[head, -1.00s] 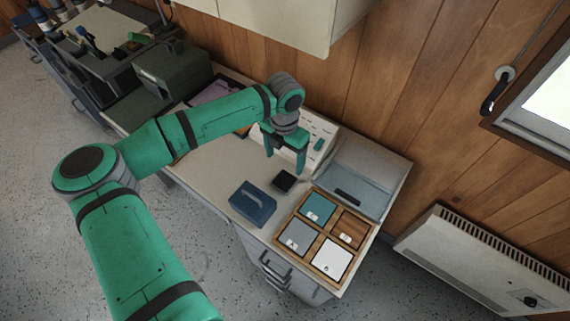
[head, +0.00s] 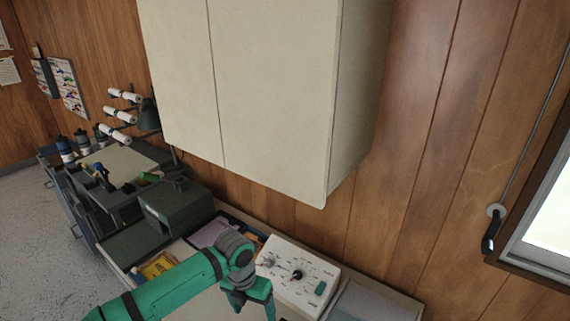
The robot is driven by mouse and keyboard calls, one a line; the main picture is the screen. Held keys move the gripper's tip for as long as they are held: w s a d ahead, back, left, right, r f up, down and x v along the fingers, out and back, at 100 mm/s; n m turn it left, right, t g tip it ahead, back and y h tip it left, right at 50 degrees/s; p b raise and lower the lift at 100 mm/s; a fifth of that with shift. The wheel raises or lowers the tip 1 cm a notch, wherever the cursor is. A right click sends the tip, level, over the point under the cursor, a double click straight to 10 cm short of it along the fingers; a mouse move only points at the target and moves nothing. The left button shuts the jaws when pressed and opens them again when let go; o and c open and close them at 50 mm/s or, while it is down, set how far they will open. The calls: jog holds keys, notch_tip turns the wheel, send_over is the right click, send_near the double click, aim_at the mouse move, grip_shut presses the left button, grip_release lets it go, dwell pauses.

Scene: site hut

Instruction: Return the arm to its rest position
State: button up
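My green arm (head: 165,298) reaches in from the bottom of the head view, over the worktop. My gripper (head: 254,306) hangs at its end, pointing down, in front of a white panel box with a dial. Its two fingers are spread with nothing visible between them. The lower end of the right finger is at the picture's bottom edge, and most of the arm is below the frame.
The white panel box (head: 298,275) stands against the wood wall, close behind my gripper. A cream wall cabinet (head: 265,85) hangs above. A dark green case (head: 175,208) stands to the left. A pale lid (head: 370,302) shows at the lower right, beside the panel box.

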jog(key=s+a+f+n+t+h, duration=0.1)
jog(key=s+a+f+n, duration=0.15)
jog(key=a, duration=0.45)
jog(key=s+a+f+n+t, duration=0.1)
jog(key=s+a+n, duration=0.2)
jog(key=a, duration=0.5)
jog(key=s+a+f+n+t+h, duration=0.1)
jog(key=s+a+f+n, duration=0.15)
jog(key=a, duration=0.45)
jog(key=s+d+f+n+t+h, duration=0.35)
jog(key=s+d+n, duration=0.4)
jog(key=s, duration=0.65)
jog(key=s+d+f+n+t+h, duration=0.2)
jog(key=s+d+n+t, duration=0.25)
jog(key=s+d, duration=0.75)
jog(key=s+d+n+t+y, duration=0.1)
jog(key=s+d+n+y, duration=0.35)
jog(key=n, duration=0.55)
jog(key=s+d+n+t+y, duration=0.1)
jog(key=s+d+n+y, duration=0.25)
jog(key=d+n, duration=0.4)
jog(key=w+r+n+t, duration=0.2)
jog(key=w+r, duration=0.2)
jog(key=r, duration=0.6)
jog(key=shift+w+a+n+y, duration=0.25)
jog(key=shift+a+n+y, duration=0.1)
jog(key=shift+a, duration=0.1)
